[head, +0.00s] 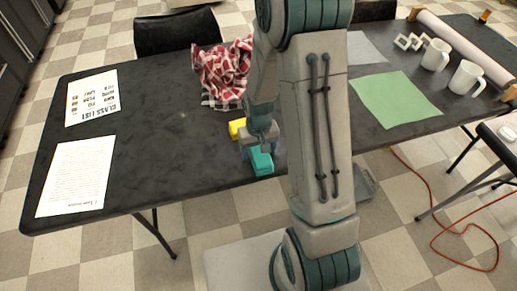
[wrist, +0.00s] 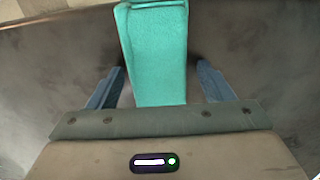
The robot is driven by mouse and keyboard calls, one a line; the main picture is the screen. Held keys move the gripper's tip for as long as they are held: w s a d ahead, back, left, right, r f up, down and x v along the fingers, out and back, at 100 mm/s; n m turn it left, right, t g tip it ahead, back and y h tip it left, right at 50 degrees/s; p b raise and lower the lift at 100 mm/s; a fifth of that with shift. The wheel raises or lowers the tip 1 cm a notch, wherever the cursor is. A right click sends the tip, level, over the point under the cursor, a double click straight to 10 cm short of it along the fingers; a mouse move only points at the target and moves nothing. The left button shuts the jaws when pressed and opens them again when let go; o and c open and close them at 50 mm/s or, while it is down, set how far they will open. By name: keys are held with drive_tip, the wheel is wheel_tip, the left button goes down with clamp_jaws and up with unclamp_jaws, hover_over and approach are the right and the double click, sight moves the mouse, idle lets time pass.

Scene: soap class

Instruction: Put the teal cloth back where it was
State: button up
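The teal cloth (head: 261,163) is a compact folded block at the table's front edge, just below my gripper (head: 262,140) in the head view. In the wrist view the teal cloth (wrist: 155,50) runs from the top edge down between the two fingers of my gripper (wrist: 160,88). A narrow gap shows between the cloth and each finger, so the gripper is open around it. The cloth's lower end is hidden behind the gripper body. I cannot tell whether the cloth rests fully on the table.
A yellow block (head: 237,128) lies close beside my gripper. A red-and-white checked cloth (head: 223,70) is crumpled behind it on the dark table (head: 165,140). Papers (head: 76,178) lie left. A green sheet (head: 393,98), mugs (head: 467,78) and a long roll (head: 465,47) are right.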

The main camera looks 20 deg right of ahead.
drive_tip(key=shift+r, duration=0.1)
wheel_tip(320, 180, up, 12)
drive_tip(key=s+r+t, duration=0.2)
drive_tip(key=s+r, duration=1)
drive_tip(key=s, duration=0.1)
drive_tip(key=shift+s+r+t+p, duration=0.15)
drive_tip(key=shift+s+t+p, duration=0.25)
drive_tip(key=shift+p, duration=0.05)
idle(1.0)
